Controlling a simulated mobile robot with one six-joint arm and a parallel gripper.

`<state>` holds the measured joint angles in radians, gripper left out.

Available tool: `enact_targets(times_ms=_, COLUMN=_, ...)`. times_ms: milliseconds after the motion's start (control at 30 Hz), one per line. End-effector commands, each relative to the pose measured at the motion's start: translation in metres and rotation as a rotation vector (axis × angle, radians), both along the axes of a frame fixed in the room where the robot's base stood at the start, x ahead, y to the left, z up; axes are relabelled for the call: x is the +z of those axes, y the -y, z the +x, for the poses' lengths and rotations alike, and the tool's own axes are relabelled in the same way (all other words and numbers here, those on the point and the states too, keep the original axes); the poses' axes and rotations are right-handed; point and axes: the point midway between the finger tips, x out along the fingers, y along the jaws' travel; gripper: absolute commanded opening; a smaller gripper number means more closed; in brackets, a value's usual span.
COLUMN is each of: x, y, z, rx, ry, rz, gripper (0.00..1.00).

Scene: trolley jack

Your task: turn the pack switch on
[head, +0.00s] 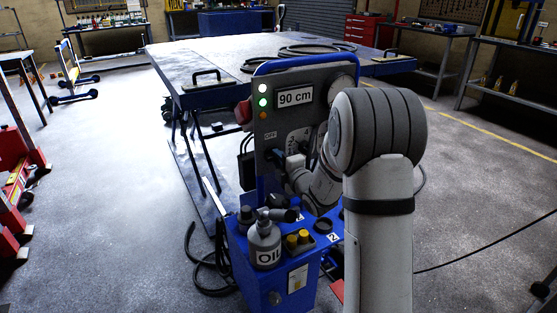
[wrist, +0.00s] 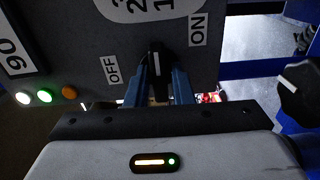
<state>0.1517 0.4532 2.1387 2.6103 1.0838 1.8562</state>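The pack switch (wrist: 156,60) is a black lever knob with a white mark, on the grey panel. In the wrist view its mark points up in the picture, between the OFF label (wrist: 110,70) on its left and the ON label (wrist: 197,30) on its upper right. My gripper (wrist: 160,80) has one blue finger on each side of the knob, close against it, and looks shut on it. In the head view my gripper (head: 278,157) is at the panel face, and my wrist hides the knob.
An oil bottle (head: 264,243) and yellow buttons (head: 298,238) are on the blue unit below. Another black knob (wrist: 300,88) is at the wrist view's right. A lift table (head: 225,60) stands behind.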

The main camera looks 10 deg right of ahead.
Motion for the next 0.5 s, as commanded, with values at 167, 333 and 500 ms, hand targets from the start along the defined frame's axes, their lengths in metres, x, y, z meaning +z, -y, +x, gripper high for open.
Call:
enact_targets(times_ms=167, x=0.0002, y=-0.0002, z=0.0000, rx=0.001, ry=0.000, rz=-0.001, gripper=0.36)
enact_targets(times_ms=333, x=0.0004, y=0.0000, z=0.0000, rx=0.000, ry=0.002, rz=-0.002, gripper=0.36)
enact_targets(times_ms=500, x=0.0006, y=0.0028, z=-0.0068, rx=-0.001, ry=0.000, rz=-0.002, gripper=0.36)
